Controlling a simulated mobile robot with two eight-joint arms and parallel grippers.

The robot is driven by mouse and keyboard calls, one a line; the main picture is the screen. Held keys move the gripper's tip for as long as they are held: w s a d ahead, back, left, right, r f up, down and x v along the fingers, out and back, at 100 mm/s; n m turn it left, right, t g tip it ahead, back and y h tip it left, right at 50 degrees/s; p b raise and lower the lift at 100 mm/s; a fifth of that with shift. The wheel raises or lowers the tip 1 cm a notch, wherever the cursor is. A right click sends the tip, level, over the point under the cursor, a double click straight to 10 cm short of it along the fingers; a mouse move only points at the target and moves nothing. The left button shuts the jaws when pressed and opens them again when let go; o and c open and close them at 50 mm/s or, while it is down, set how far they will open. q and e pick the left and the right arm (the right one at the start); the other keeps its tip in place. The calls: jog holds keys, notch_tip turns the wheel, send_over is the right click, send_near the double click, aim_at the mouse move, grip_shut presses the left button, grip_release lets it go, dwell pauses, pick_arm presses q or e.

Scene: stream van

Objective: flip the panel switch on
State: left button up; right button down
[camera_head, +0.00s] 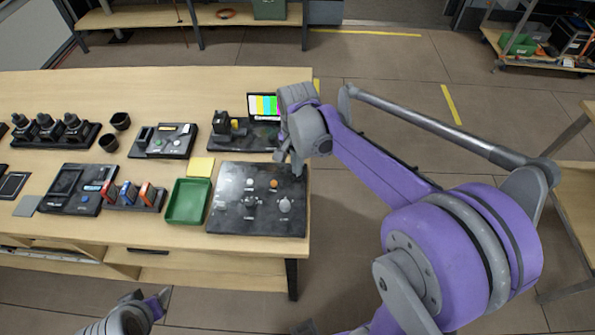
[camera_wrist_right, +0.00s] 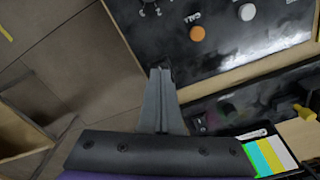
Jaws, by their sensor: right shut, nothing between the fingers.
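The black panel (camera_head: 228,215) lies at the table's front right corner and also shows in the right wrist view (camera_wrist_right: 228,55). It carries an orange button (camera_head: 273,183), a small pale round part (camera_head: 249,182), a dark knob (camera_head: 250,202) and a silvery switch-like part (camera_head: 285,205). The wrist view shows the orange button (camera_wrist_right: 197,33) and part of the silvery fitting (camera_wrist_right: 150,8) at the top edge. My right gripper (camera_head: 296,170) is shut and empty, over the panel's far right corner. My left gripper (camera_head: 140,305) is low at the bottom left, its jaws unclear.
A green tray (camera_head: 188,202) and yellow notes (camera_head: 201,167) lie left of the panel. A black device with a colour-bar screen (camera_head: 263,107) stands behind it. Other consoles and a rack of coloured cards (camera_head: 135,194) fill the left.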

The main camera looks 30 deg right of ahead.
pick_arm(q)
jog(key=shift+s+f+b, duration=0.3)
jog(key=shift+f+b, duration=0.25)
jog(key=shift+f, duration=0.2)
pick_arm(e)
jog(key=shift+f, duration=0.95)
pick_arm(q)
jog(key=shift+r, duration=0.1)
pick_arm(e)
jog(key=shift+r, duration=0.2)
jog(key=shift+r+p, duration=1.8)
jog(key=shift+r, duration=1.6)
pick_arm(q)
jog(key=r, duration=0.1)
jog(key=w+r, duration=0.1)
jog(key=r, duration=0.1)
jog(key=w+r, duration=0.1)
jog(key=shift+w+r, duration=0.15)
jog(key=shift+r, duration=0.25)
pick_arm(e)
jog(key=shift+f, duration=0.1)
